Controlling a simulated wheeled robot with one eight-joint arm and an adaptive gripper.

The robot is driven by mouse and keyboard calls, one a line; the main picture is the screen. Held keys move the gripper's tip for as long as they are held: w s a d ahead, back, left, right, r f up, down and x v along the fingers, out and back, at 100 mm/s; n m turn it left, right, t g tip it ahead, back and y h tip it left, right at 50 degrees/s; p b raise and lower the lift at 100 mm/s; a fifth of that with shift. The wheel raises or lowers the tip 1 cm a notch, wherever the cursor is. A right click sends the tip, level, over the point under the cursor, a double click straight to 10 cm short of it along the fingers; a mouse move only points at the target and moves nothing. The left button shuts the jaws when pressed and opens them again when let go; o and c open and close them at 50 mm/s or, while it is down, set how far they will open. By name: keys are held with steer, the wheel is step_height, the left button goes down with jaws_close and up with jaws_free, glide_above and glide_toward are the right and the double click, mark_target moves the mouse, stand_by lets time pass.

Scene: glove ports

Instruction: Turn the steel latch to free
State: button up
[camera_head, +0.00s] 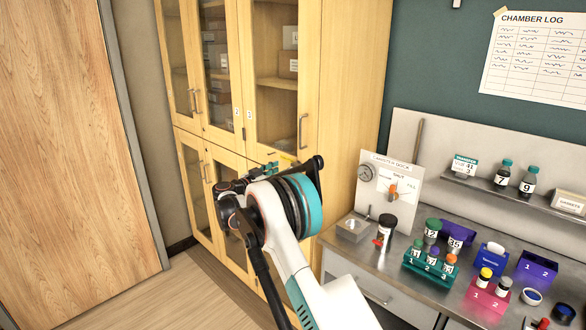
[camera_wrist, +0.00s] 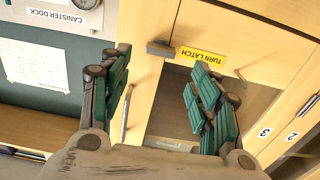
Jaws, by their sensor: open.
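The steel latch (camera_wrist: 160,48) is a short grey bar on the light wood cabinet in the wrist view, lying roughly crosswise. A yellow "TURN LATCH" label (camera_wrist: 201,57), upside down there, sits just right of it. My gripper (camera_wrist: 161,62) is open and empty, with its green-padded fingers on either side of the latch's place in the picture. No contact with the latch shows. In the head view my gripper (camera_head: 268,168) is in front of the cabinet doors, partly behind my wrist, and I cannot make out the latch there.
The cabinet (camera_head: 318,80) has glass doors with bar handles. Right of it, a steel bench (camera_head: 390,262) holds the canister dock panel (camera_head: 388,188), bottles and coloured racks. A wooden door (camera_head: 70,150) stands at left. Floor is clear between door and cabinet.

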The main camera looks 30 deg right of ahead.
mark_target(294, 165)
steer(key=x, duration=0.7)
steer(key=shift+b, duration=0.4)
steer(key=shift+c, duration=0.6)
steer(key=c, duration=1)
